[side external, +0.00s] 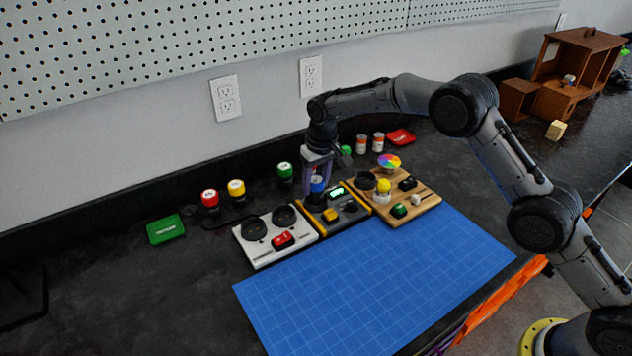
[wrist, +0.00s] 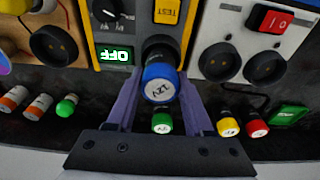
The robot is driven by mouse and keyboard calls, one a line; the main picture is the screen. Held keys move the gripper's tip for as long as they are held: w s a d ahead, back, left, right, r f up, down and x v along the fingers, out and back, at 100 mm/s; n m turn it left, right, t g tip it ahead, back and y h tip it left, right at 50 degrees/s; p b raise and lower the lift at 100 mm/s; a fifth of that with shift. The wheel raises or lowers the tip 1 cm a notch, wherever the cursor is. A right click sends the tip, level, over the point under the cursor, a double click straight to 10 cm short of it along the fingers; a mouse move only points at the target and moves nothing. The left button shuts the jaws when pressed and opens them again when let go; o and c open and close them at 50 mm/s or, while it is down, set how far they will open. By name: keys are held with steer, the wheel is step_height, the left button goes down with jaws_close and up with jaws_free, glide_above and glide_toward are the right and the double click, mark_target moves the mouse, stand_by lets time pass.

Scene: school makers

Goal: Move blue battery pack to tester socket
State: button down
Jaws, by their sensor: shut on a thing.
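The blue battery pack (wrist: 161,84), its cap marked 12V, is between the two purple fingers of my gripper (wrist: 160,108). In the side view my gripper (side external: 318,183) points down over the tester, with the blue pack (side external: 317,184) between its fingers. The tester (side external: 331,215) is a dark panel with yellow edges, a yellow TEST button (wrist: 167,12), a black knob and a green display (wrist: 115,55) reading OFF. The dark tester socket (wrist: 160,46) shows just behind the pack in the wrist view. The pack hides part of it, so I cannot tell whether the pack is seated.
A white panel (side external: 250,257) with two round sockets and a red switch stands left of the tester. A wooden board (side external: 418,208) with parts stands right. Red (side external: 209,198), yellow (side external: 236,188) and green (side external: 285,171) packs stand behind. A blue mat (side external: 380,280) lies clear in front.

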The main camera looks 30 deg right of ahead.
mark_target(320, 183)
steer(key=shift+f, duration=0.55)
steer(key=c, duration=0.6)
jaws_free()
steer(key=shift+r, duration=0.1)
steer(key=shift+s+r, duration=0.3)
steer(key=shift+r, duration=1.5)
steer(key=shift+s+r, duration=0.25)
steer(key=shift+r, duration=1.5)
steer(key=shift+s+r, duration=0.3)
steer(key=shift+r, duration=1.5)
